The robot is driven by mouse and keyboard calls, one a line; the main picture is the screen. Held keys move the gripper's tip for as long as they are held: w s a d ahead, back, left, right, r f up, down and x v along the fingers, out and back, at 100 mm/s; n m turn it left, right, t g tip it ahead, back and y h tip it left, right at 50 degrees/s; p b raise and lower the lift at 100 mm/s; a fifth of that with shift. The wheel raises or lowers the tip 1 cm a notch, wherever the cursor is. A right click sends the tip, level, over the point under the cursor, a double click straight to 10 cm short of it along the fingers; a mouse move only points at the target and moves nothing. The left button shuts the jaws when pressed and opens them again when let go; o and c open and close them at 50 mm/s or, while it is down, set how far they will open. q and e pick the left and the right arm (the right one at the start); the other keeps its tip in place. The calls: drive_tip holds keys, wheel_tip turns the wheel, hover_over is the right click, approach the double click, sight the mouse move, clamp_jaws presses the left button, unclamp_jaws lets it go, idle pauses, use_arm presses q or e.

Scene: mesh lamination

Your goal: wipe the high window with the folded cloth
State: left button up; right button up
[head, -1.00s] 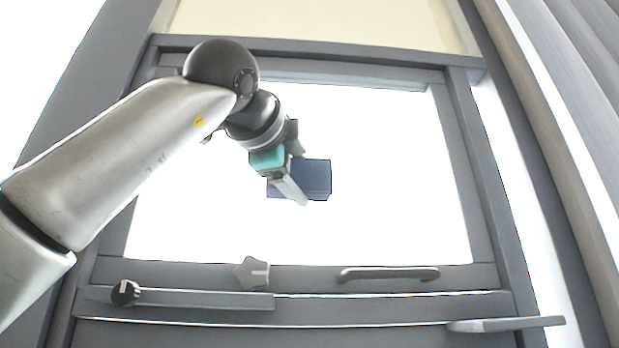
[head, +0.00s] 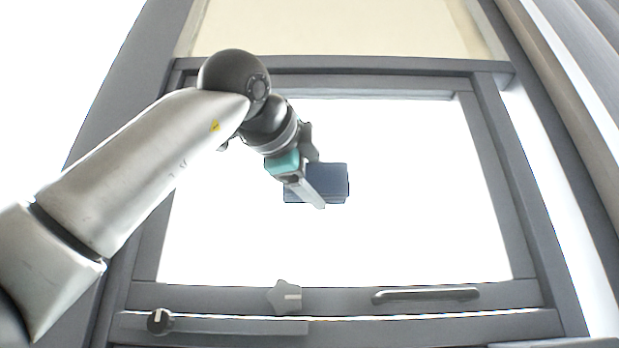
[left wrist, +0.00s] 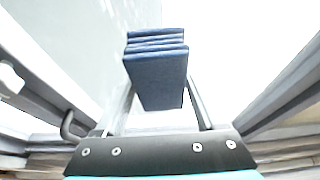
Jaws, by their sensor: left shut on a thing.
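The folded cloth (head: 328,180) is dark blue and layered. My left gripper (head: 312,192) is shut on it and holds it in front of the window pane. In the left wrist view the cloth (left wrist: 158,72) sits between the two fingers (left wrist: 160,108), its stacked folds facing away from the wrist. The high window (head: 420,190) is a bright white pane in a grey frame. I cannot tell whether the cloth touches the pane. My right gripper is in neither view.
A star-shaped knob (head: 286,297) and a bar handle (head: 427,294) are on the lower window frame. A round dark knob (head: 160,321) is on the rail below. A beige panel (head: 340,28) lies above the window. The pane right of the cloth is clear.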

sight(345, 178)
use_arm(q)
drive_tip(key=shift+d, duration=1.5)
drive_tip(key=shift+d+p, duration=0.95)
drive_tip(key=shift+d, duration=2.7)
drive_tip(key=shift+a+f+b, duration=0.1)
drive_tip(key=shift+a+b, duration=0.3)
drive_tip(key=shift+a, duration=0.05)
drive_tip(key=shift+a+b, duration=0.95)
drive_tip(key=shift+a, duration=1.3)
drive_tip(key=shift+a+b, duration=0.8)
drive_tip(key=shift+a, duration=2.1)
